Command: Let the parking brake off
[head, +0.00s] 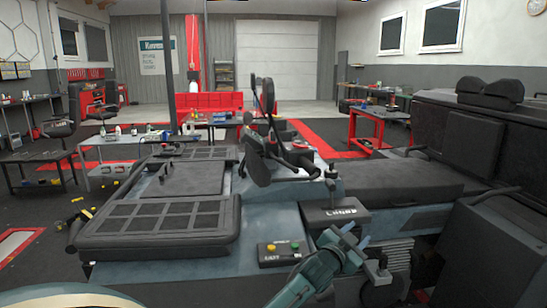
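The driver's area of an open vehicle fills the middle of the head view. A black box with white lettering (335,212) carries an upright lever (331,172). A small control box (281,252) in front of it has a yellow and a red button. I cannot tell which of these is the parking brake. My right gripper is out of view.
A steering wheel (266,110) on a tilted column stands beyond the lettered box. A black bench seat (397,182) lies to the right. Black grilled panels (160,221) cover the left. A red workbench (381,126) and a metal table stand farther back.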

